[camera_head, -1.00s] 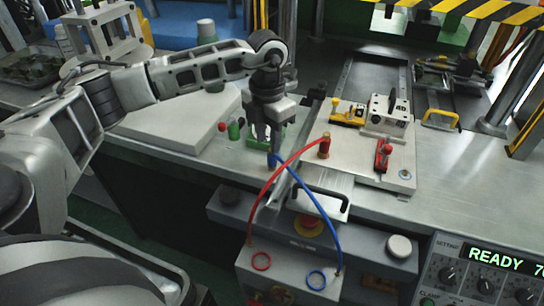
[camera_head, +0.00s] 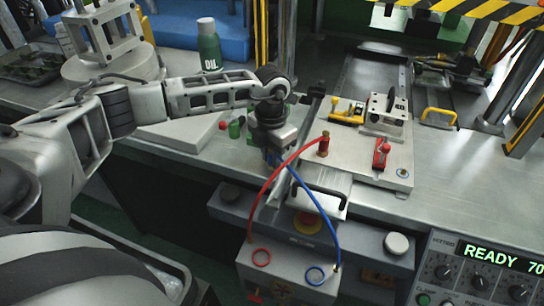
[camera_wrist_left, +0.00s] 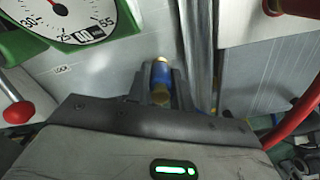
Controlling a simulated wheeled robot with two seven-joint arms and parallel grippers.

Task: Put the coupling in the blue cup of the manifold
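My left gripper (camera_head: 278,160) is at the front edge of the bench, left of the plate with the red coupling. In the left wrist view its fingers (camera_wrist_left: 160,90) are closed around a coupling with a blue body and brass parts (camera_wrist_left: 160,75). The blue hose (camera_head: 322,213) runs from that gripper to the grey manifold box (camera_head: 285,272) below the bench front. My right gripper is out of view.
The red hose (camera_head: 268,190) arcs close to my left gripper, up to a red coupling (camera_head: 324,145) on the plate. A black handle (camera_head: 318,193) and a red-yellow button (camera_head: 307,223) lie between gripper and cups. A gauge (camera_wrist_left: 75,18) shows in the wrist view.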

